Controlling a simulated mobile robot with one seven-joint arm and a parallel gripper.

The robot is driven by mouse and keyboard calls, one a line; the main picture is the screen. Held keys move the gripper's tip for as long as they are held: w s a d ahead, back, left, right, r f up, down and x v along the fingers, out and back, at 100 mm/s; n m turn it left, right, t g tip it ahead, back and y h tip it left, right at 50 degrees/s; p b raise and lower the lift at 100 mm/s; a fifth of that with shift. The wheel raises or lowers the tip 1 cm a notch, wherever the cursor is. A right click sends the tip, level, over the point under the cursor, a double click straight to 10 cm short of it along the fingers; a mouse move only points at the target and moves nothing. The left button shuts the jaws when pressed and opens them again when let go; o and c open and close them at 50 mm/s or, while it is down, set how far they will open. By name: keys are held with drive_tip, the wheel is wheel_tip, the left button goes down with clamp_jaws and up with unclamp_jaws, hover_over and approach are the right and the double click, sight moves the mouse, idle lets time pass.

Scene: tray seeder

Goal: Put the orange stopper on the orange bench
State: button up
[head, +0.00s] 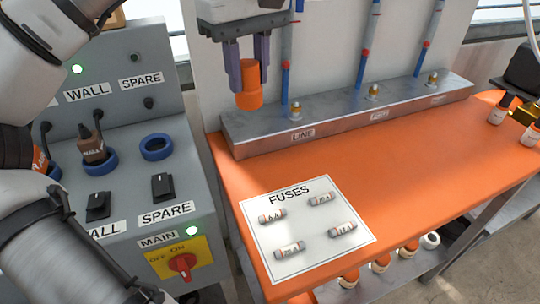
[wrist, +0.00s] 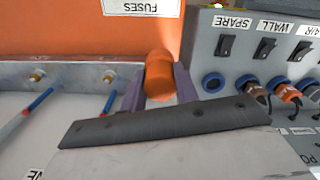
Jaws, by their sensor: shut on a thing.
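The orange stopper (head: 249,85) is a short orange cylinder held between the two purple fingers of my gripper (head: 249,72). My gripper points down and is shut on it, above the left end of the grey metal manifold. In the wrist view the stopper (wrist: 159,75) shows between the fingertips of my gripper (wrist: 159,84). The orange bench (head: 400,180) spreads below and in front of the manifold. The stopper is raised and apart from the bench. The bench (wrist: 60,30) also shows in the wrist view, beyond the manifold.
The grey manifold (head: 340,118) with brass fittings runs along the bench's back. A white fuse card (head: 306,228) with several fuses lies at the front left. Small bottles (head: 499,110) stand at the far right. A grey switch panel (head: 130,135) stands left. The bench middle is clear.

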sight(249, 103)
wheel_tip(249, 103, down, 18)
drive_tip(key=shift+r+b, duration=0.2)
drive_tip(key=shift+b, duration=0.5)
drive_tip(key=shift+f, duration=0.2)
drive_tip(key=o, duration=1)
drive_tip(key=shift+r, duration=0.15)
wheel_tip(249, 103, up, 12)
drive_tip(key=shift+r+p, duration=0.1)
drive_tip(key=shift+p, duration=0.35)
